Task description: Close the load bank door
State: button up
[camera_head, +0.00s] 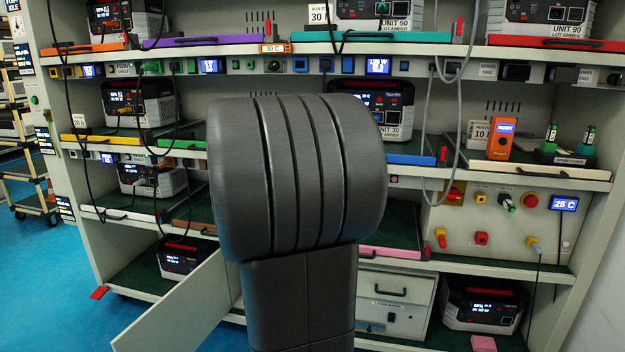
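A pale cream door panel (178,312), which looks like the load bank door, stands open at the lower left of the rack. It juts out toward me and to the left over the blue floor. Its right edge meets the rack near the lower shelf, beside my dark arm. No label on it can be read, and the opening behind it is largely hidden by my arm. My dark ribbed arm link fills the middle of the view. My gripper does not show, so its place relative to the door cannot be seen.
The rack's shelves hold several power units, such as one at lower right (481,305) and one behind the door (182,255). A drawer (392,288) is shut right of my arm. Cables hang in front of the shelves. Blue floor (45,295) is clear at left.

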aim_at(184, 318)
jog(key=l, duration=0.25)
jog(key=i+j+u, duration=0.6)
jog(key=i+u, duration=0.3)
jog(key=k, duration=0.05)
